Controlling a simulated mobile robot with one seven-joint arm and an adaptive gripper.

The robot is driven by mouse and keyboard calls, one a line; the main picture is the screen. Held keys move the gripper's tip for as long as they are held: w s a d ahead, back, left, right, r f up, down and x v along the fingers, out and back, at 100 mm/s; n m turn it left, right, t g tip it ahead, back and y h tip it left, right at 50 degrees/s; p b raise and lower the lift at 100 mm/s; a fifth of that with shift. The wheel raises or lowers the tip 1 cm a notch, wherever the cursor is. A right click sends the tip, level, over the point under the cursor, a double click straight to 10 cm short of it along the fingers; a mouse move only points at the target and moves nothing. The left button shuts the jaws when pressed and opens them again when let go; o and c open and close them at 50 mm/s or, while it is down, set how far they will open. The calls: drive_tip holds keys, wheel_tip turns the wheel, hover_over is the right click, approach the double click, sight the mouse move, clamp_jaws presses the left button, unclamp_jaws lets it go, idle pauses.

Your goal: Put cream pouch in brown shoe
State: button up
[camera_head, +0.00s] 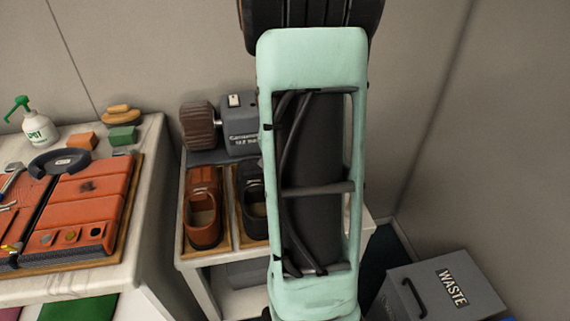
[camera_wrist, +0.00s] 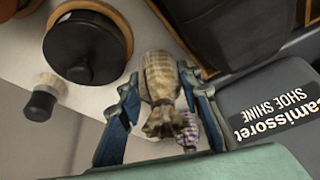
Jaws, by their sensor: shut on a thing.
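The cream pouch (camera_wrist: 160,79), checked tan and brown with a gathered neck, is between the blue fingers of my gripper (camera_wrist: 165,95) in the wrist view. My gripper is shut on it. A purple-and-white striped pouch (camera_wrist: 187,130) shows partly behind it. The brown shoe (camera_head: 204,207), orange-brown with an open top, stands on a wooden tray on the small table in the head view. It is left of a black shoe (camera_head: 252,200). My gripper and the pouch are hidden behind my arm in the head view.
A shoe shine machine (camera_head: 240,125) with a brush roller (camera_head: 198,125) stands behind the shoes. In the wrist view, a black round tin (camera_wrist: 85,47) and a small brush (camera_wrist: 41,97) are at left. A workbench (camera_head: 95,285) stands left, a waste bin (camera_head: 440,290) right.

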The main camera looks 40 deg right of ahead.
drive_tip(key=o, duration=1)
drive_tip(key=shift+c, duration=0.2)
